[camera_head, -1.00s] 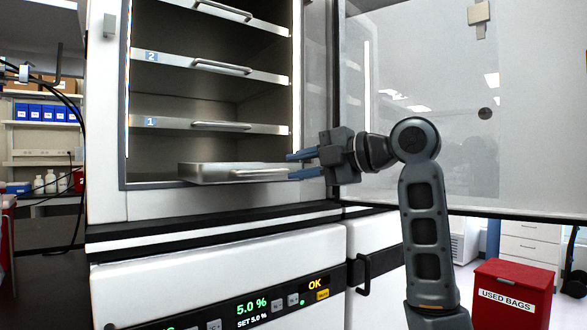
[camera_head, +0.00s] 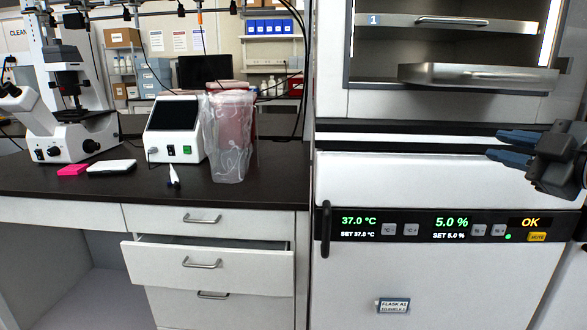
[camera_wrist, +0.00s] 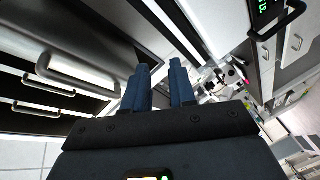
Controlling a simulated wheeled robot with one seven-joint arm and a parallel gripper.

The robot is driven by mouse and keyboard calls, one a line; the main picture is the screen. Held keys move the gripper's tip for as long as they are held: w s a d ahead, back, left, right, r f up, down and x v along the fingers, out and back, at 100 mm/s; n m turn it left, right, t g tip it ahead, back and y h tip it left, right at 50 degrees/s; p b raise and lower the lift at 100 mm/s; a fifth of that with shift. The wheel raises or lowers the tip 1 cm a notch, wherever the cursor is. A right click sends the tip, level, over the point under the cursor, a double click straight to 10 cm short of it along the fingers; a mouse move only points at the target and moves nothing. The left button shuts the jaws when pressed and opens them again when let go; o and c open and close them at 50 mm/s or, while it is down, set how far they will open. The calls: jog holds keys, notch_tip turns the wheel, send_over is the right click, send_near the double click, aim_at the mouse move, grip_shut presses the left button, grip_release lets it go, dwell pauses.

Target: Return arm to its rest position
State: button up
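My gripper (camera_head: 512,148) is at the right edge of the head view, in front of the incubator (camera_head: 420,180). Its two blue fingers point left and stand apart with nothing between them. In the wrist view the fingers (camera_wrist: 160,88) also show a gap and hold nothing. The rest of my arm is out of the head view. A metal tray (camera_head: 475,76) sticks out of the incubator's open chamber, above and to the left of the gripper, and is apart from it.
A dark bench (camera_head: 60,180) at left carries a microscope (camera_head: 75,130), a white device with a dark screen (camera_head: 173,130) and a clear bag (camera_head: 230,135). A drawer (camera_head: 205,266) below stands partly open. The incubator's lower front has a dark handle (camera_head: 326,228).

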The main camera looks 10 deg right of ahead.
jog(key=s+a+f+m+h, duration=0.1)
jog(key=s+a+f+m, duration=0.35)
jog(key=f, duration=0.35)
jog(key=s+a+f+m+g+h, duration=0.1)
jog(key=s+a+f+m, duration=0.3)
jog(key=f, duration=0.5)
jog(key=s+a+f+m+h, duration=0.1)
jog(key=s+a+f+m, duration=0.1)
jog(key=s+a+f, duration=0.45)
jog(key=s+a, duration=0.1)
jog(key=s, duration=0.6)
jog(key=s+a+f+m+y, duration=0.1)
jog(key=s+a, duration=0.2)
jog(key=s, duration=0.5)
jog(key=s+a+f+g+p, duration=0.1)
jog(key=s+a, duration=0.2)
jog(key=s, duration=0.6)
jog(key=shift+a+f+m+y, duration=0.2)
jog(key=shift+f+m+y, duration=0.1)
jog(key=shift+f+m, duration=0.05)
jog(key=shift+s, duration=0.1)
